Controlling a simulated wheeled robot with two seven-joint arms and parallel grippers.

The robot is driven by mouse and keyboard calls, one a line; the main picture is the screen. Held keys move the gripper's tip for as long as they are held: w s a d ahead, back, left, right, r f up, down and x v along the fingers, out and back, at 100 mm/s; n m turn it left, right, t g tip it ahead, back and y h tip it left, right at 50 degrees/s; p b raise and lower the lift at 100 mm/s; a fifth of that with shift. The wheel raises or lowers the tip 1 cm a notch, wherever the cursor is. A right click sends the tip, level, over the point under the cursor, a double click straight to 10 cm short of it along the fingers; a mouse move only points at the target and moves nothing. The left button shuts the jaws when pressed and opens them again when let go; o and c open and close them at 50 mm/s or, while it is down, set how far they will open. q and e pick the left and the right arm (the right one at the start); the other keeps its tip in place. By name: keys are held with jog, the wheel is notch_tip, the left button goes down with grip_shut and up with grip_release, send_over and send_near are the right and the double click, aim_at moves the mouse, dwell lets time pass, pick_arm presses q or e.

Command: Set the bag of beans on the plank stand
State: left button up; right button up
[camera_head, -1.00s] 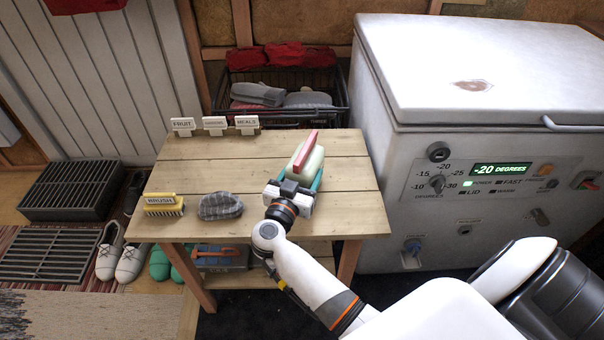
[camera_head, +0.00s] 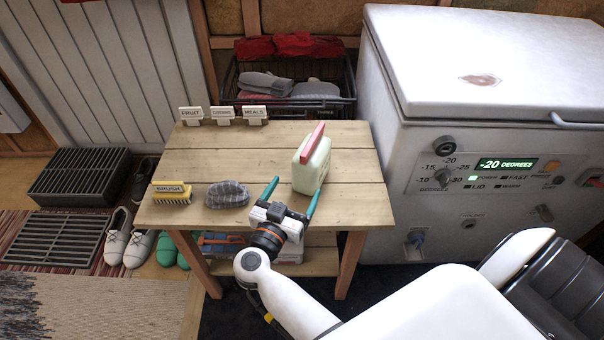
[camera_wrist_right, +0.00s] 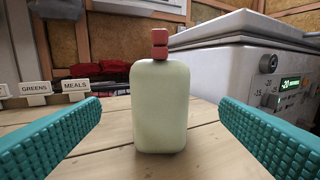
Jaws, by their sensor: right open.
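The bag (camera_head: 313,165) is pale green with a red clip along its top. It stands upright on the plank stand (camera_head: 210,160), right of the middle. My right gripper (camera_head: 295,198) is open in front of the bag, its teal fingers apart. In the right wrist view the bag (camera_wrist_right: 160,108) stands between and beyond the two fingers, touching neither. My left gripper is not in view.
A brush (camera_head: 173,195) and a grey cloth item (camera_head: 227,194) lie on the stand's left front. Small label signs (camera_head: 223,115) line its back edge. A white chest freezer (camera_head: 480,130) stands close on the right, a wire basket (camera_head: 290,90) behind.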

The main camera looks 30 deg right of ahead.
jog(key=shift+v, duration=1.35)
dwell(0.3)
